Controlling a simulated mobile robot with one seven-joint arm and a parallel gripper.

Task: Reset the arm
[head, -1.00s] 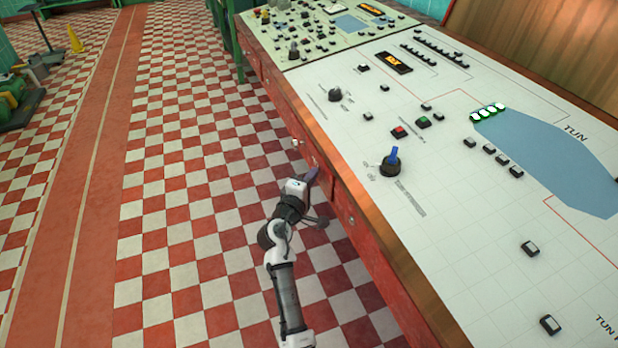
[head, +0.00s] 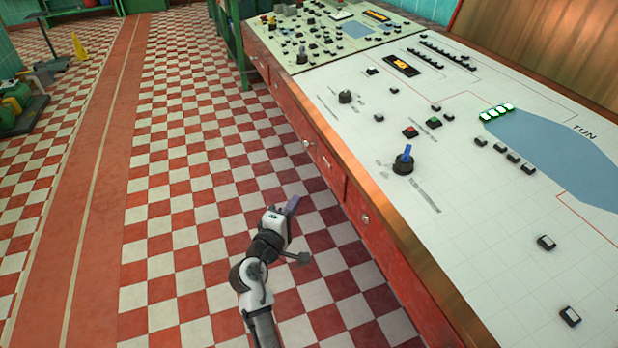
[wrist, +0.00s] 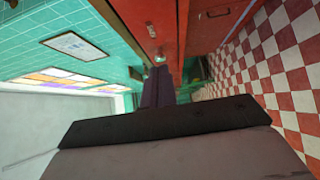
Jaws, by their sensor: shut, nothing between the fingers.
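My gripper (head: 292,205) is over the checkered floor in the head view, left of the control desk and apart from its red drawer front. It points away from me, up the picture. In the wrist view the purple-grey fingers (wrist: 160,87) lie together with nothing between them. My arm is bent and reaches up from the bottom of the head view.
The control desk (head: 400,264) runs along the right, with knobs, buttons and a blue-handled lever (head: 404,160) on its white top. Small drawer knobs (head: 365,219) stick out from its side. The red-and-white floor (head: 190,180) to the left is clear. Green machinery (head: 18,97) stands far left.

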